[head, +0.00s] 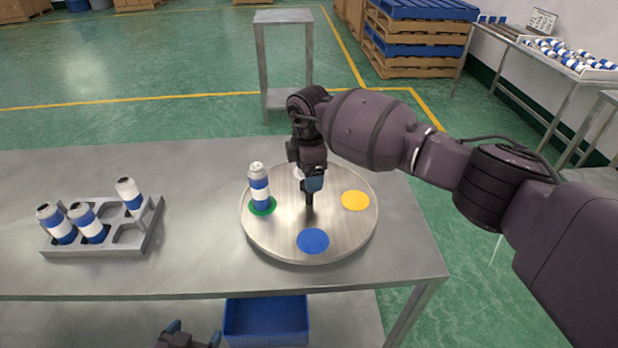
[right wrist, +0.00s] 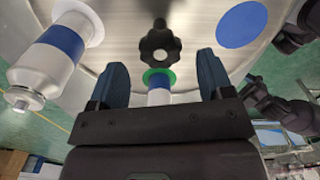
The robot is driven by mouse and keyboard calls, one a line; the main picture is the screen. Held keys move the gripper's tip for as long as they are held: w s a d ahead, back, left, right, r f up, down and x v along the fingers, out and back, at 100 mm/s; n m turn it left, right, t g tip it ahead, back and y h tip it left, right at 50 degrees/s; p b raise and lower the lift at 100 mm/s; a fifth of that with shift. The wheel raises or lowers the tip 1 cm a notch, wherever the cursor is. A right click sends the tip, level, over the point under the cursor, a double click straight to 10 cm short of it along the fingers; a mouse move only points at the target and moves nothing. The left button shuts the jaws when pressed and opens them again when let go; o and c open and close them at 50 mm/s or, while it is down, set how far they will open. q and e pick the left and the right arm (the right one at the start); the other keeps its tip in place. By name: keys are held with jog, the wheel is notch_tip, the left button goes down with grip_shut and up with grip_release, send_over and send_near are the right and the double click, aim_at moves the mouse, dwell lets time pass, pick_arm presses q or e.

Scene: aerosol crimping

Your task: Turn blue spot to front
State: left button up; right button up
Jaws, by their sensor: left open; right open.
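The round metal turntable (head: 280,240) lies on the table. Its blue spot (head: 313,241) is at the front edge and bare; it also shows in the right wrist view (right wrist: 242,25). The yellow spot (head: 355,201) is at the right, bare. A blue and white can (head: 260,188) stands upright on the green spot (head: 263,208) at the left. In the right wrist view another can (right wrist: 52,60) stands on a white spot; my arm mostly hides that area in the head view. My right gripper (head: 311,190) is open, pointing down above the black centre knob (right wrist: 160,45). My left gripper (head: 188,340) is open at the bottom edge.
A grey rack (head: 110,244) with three cans stands on the table at the left. The table between rack and turntable is clear. A blue bin (head: 265,321) sits below the front edge. A small metal stand (head: 285,60) is behind the table.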

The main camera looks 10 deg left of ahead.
notch_tip(320, 180, up, 8)
jog(key=shift+r, duration=0.2)
dwell(0.3)
